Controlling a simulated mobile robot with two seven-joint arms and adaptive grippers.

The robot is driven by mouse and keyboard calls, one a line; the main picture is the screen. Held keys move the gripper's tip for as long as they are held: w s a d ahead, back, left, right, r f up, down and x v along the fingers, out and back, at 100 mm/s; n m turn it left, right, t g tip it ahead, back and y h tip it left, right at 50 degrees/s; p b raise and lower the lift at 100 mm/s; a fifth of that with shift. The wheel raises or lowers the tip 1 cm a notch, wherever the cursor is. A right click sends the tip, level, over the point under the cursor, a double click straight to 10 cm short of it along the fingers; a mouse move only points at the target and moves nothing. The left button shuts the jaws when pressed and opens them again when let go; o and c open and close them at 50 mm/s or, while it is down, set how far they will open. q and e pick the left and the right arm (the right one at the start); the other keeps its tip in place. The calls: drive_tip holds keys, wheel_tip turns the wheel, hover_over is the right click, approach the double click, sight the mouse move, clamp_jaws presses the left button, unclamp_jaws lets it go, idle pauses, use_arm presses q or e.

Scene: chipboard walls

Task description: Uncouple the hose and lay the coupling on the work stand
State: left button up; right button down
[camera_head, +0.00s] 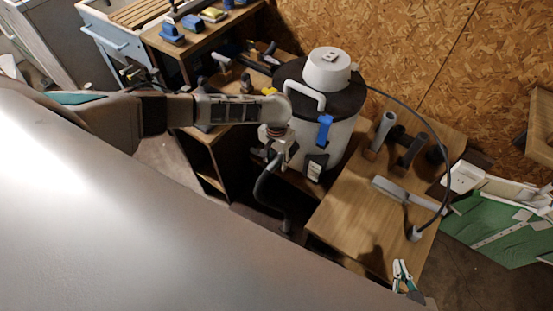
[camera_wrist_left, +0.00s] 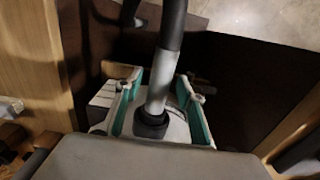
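The dark hose (camera_head: 262,190) hangs below my left gripper (camera_head: 275,150), beside the white canister vacuum (camera_head: 338,135). In the left wrist view the hose (camera_wrist_left: 173,22) ends in a grey coupling (camera_wrist_left: 162,82), whose lower end sits in a black collar. My left gripper (camera_wrist_left: 160,100) is open, with a teal-lined finger on either side of the coupling and gaps visible. The wooden work stand (camera_head: 345,215) is right of the vacuum. My right gripper (camera_head: 403,274) shows only its teal and white fingers at the stand's front edge; its opening is unclear.
Nozzles and tubes (camera_head: 385,140) stand on the back of the work stand, and a long grey nozzle (camera_head: 408,194) lies across it. A dark cable (camera_head: 433,128) arches onto its right side. The stand's front left is clear. A shelf with tools (camera_head: 215,82) is left of the vacuum.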

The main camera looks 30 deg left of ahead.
use_arm(q)
drive_tip(key=shift+c, duration=0.4)
clamp_jaws()
drive_tip(key=shift+s, duration=0.2)
drive_tip(key=shift+s+a+p, duration=0.15)
drive_tip(key=shift+s+p, duration=0.6)
drive_tip(key=shift+s, duration=0.1)
drive_tip(key=shift+s+a, duration=0.15)
drive_tip(key=shift+s, duration=0.85)
drive_tip(key=shift+s+a, duration=0.15)
drive_tip(key=shift+s, duration=0.85)
